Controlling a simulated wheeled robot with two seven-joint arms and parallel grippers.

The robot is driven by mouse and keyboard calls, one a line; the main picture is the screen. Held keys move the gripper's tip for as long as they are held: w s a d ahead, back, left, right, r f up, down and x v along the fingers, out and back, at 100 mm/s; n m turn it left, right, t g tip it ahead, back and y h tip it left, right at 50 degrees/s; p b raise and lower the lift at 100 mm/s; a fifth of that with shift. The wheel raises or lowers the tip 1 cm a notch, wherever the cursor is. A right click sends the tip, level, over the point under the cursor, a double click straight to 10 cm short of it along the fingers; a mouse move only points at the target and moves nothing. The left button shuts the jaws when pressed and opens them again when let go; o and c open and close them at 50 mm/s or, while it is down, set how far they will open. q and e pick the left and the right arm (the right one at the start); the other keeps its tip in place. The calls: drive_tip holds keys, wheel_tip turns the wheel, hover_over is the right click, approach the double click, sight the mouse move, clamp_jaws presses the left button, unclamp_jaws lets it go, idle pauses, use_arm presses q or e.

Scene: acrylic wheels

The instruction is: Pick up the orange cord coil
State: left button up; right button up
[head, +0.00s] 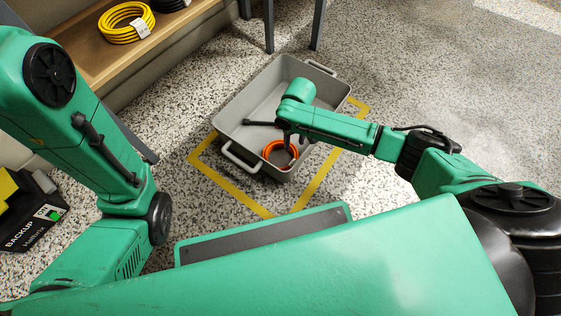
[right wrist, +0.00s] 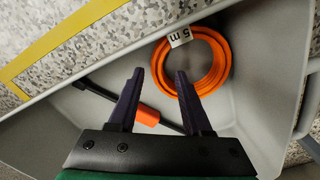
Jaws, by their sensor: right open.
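The orange cord coil (head: 267,155) lies in the grey tote (head: 230,105) on the floor, in the near right part. In the right wrist view the coil (right wrist: 222,68) is a flat ring with a white "5 m" tag (right wrist: 180,37). My right gripper (head: 287,135) reaches down into the tote at the coil. In the right wrist view its jaws (right wrist: 160,72) are open.
A black and orange tool-like thing (right wrist: 147,115) lies in the tote, partly behind the fingers. Yellow floor tape (head: 235,193) runs around the tote. A wooden shelf (head: 88,48) at the upper left bears a yellow coil (head: 113,36). A "BACKUP" box (head: 35,225) stands at far left.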

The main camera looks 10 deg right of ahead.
sight(294, 149)
drive_tip(key=shift+f, duration=0.55)
wheel_tip(294, 149, down, 5)
drive_tip(key=b, duration=0.5)
drive_tip(key=shift+d+b, duration=0.1)
drive_tip(key=shift+b, duration=0.25)
drive_tip(key=shift+r, duration=0.2)
clamp_jaws()
